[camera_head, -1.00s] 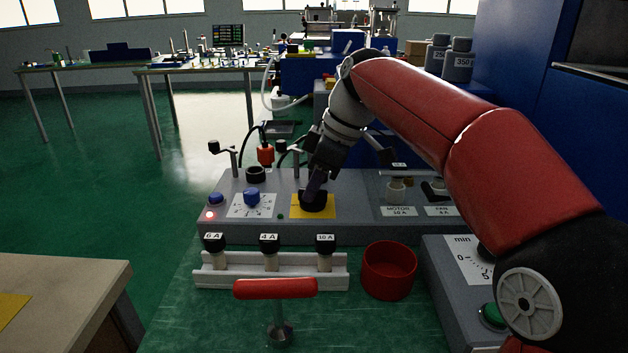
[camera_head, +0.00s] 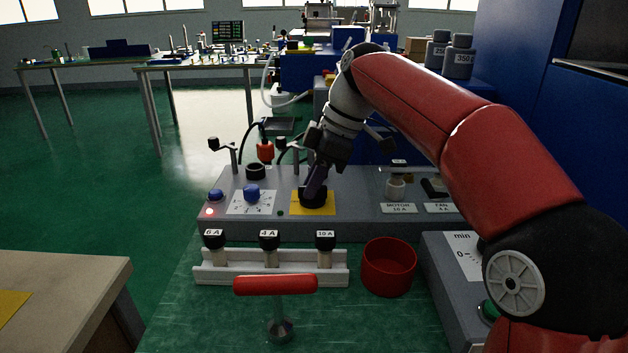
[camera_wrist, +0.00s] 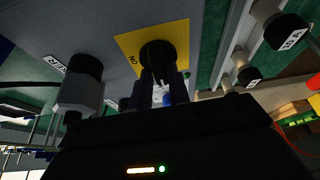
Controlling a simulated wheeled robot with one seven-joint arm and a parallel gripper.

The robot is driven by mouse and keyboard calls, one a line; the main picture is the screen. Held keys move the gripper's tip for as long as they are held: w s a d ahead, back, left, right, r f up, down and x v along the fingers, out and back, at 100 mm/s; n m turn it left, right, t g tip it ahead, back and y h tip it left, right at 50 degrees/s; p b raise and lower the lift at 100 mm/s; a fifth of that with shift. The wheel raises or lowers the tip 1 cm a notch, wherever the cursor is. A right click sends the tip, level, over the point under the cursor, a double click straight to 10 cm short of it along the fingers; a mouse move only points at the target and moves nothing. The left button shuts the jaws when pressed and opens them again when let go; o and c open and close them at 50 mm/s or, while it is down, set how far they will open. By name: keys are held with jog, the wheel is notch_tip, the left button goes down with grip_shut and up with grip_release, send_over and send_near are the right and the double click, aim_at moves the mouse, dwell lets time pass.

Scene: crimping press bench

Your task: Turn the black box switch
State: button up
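The black rotary switch (camera_head: 312,201) sits on a yellow plate (camera_head: 328,210) on the grey control box. In the wrist view the switch (camera_wrist: 158,52) is a round black knob with a raised grip on the yellow plate (camera_wrist: 128,43). My gripper (camera_head: 315,187) reaches down to it from above, tilted. In the wrist view my two dark fingers (camera_wrist: 162,83) lie on either side of the knob's grip, with a narrow gap between them. They look closed on it, though the contact is dark and partly hidden.
A blue knob (camera_head: 251,192) and a lit red lamp (camera_head: 210,212) are on the box's left. A fuse rack (camera_head: 230,275), a red-handled lever (camera_head: 275,287) and a red cup (camera_head: 388,268) stand in front. Fuse holders marked motor (camera_head: 396,189) are to the right.

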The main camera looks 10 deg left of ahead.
jog(key=o, duration=0.3)
jog(key=shift+o, duration=0.2)
jog(key=v, duration=0.7)
jog(key=shift+r, duration=0.3)
jog(key=shift+d, duration=0.15)
